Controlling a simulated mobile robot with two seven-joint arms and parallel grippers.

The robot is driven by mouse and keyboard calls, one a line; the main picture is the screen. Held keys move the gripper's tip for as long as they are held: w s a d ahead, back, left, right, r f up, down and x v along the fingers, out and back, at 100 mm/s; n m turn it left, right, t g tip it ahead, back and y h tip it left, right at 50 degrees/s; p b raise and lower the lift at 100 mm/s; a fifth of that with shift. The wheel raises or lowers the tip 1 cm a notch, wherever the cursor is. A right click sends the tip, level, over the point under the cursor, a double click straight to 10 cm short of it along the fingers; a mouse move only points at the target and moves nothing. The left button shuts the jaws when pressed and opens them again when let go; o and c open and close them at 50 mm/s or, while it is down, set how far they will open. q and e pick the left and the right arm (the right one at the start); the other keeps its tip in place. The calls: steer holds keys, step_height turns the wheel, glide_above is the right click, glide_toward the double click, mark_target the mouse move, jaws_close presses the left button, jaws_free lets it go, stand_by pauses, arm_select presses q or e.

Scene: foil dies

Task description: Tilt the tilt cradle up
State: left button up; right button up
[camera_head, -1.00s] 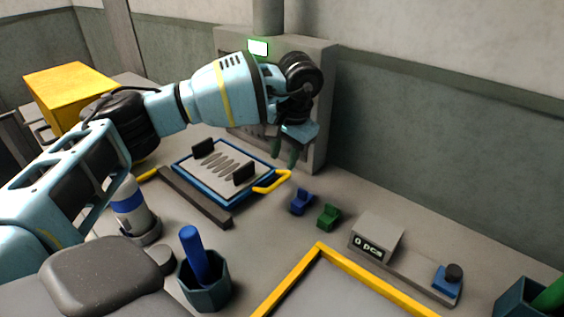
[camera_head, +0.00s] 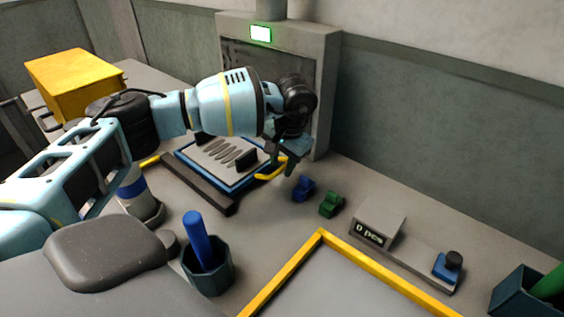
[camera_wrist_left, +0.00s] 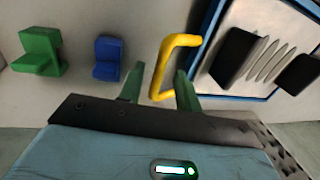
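The tilt cradle (camera_head: 187,157) is a blue-framed pale tray with dark blocks and several slim grey pieces on it. It lies flat on the bench in the head view, and part of it shows in the left wrist view (camera_wrist_left: 212,28). Its yellow handle (camera_head: 271,174) sticks out on the right side. My left gripper (camera_head: 285,166) is at this handle, with its arm reaching over the cradle. In the left wrist view, its two green fingers (camera_wrist_left: 160,92) are apart, with the handle (camera_wrist_left: 165,62) between them. My right gripper is not in view.
A blue block (camera_head: 303,188) and a green block (camera_head: 331,204) stand just right of the handle. A dark bar (camera_head: 196,190) lies along the cradle's front. A grey machine (camera_head: 322,90) rises behind. A counter (camera_head: 376,225) reading "0 pcs" stands farther right.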

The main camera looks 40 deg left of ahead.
arm_select(q)
steer(key=shift+f, duration=0.1)
jaws_close()
steer(key=shift+r, duration=0.25)
stand_by(0.5)
